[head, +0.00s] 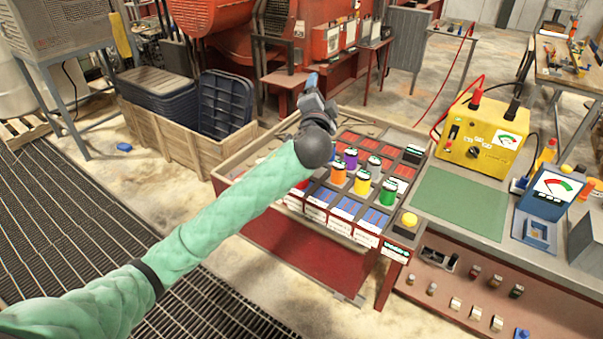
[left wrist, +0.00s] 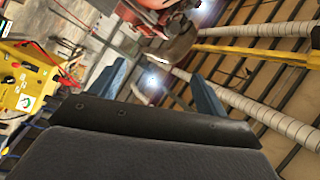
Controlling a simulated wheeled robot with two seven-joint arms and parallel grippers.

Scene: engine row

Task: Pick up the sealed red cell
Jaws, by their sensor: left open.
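A red cell (head: 303,184) shows only in part at the left of the rack (head: 340,226), beside my green left arm, which hides the rest of it. I cannot tell from here whether it is sealed. More cells stand in the rack: purple (head: 350,160), orange (head: 338,174), yellow (head: 362,185) and green (head: 388,193). My left gripper (head: 312,82) is raised above and beyond the rack, pointing up and away from the cells. In the left wrist view its two blue fingers (left wrist: 162,88) are spread with nothing between them. My right gripper is not in view.
A yellow meter box (head: 484,137) with red leads and a blue meter (head: 548,192) stand on the bench right of the rack. A bare green mat (head: 460,202) lies between. A wooden crate with dark bins (head: 222,102) stands behind my arm.

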